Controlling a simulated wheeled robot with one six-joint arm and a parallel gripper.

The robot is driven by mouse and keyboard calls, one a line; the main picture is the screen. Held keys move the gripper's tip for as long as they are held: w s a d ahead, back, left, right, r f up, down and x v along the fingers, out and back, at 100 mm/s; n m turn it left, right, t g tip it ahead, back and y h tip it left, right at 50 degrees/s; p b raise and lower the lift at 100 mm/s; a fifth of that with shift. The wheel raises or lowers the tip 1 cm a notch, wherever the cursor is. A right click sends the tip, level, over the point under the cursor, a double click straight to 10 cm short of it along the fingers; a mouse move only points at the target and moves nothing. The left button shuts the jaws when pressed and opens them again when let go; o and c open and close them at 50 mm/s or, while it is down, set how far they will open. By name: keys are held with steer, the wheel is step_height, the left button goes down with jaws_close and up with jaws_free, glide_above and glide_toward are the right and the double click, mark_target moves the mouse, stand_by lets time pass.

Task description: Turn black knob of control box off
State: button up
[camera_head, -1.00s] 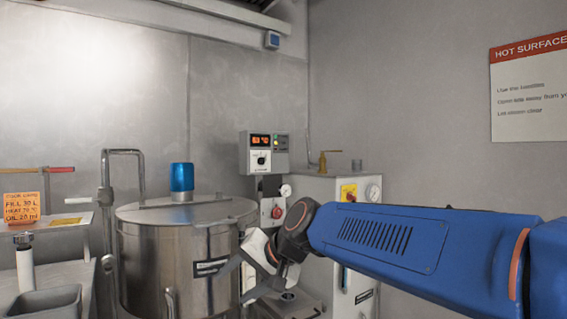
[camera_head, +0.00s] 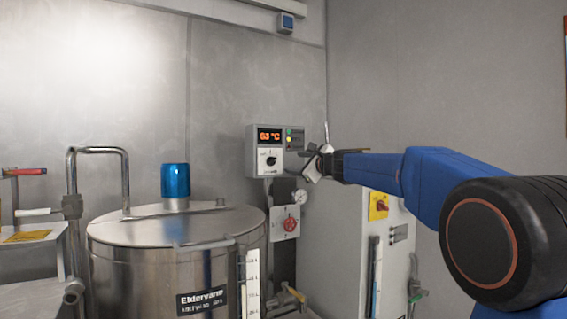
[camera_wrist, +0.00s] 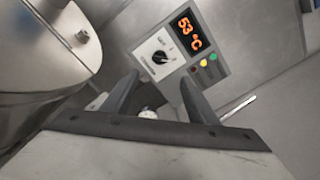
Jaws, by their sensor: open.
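The control box (camera_head: 263,150) is a grey box on the wall behind the steel kettle, with an orange temperature display and small indicator lights. Its black knob (camera_head: 271,160) sits on a white dial plate below the display. In the wrist view the black knob (camera_wrist: 161,57) lies beyond and above the gap between the fingers. My gripper (camera_head: 308,163) is to the right of the control box in the head view.
The steel kettle (camera_head: 140,262) with a blue cap (camera_head: 175,180) stands left of and below the box. A white cabinet (camera_head: 398,235) stands at right.

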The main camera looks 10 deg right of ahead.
mark_target(273, 161)
steer(key=x, duration=1.7)
steer(key=shift+w, duration=0.1)
steer(key=c, duration=1.1)
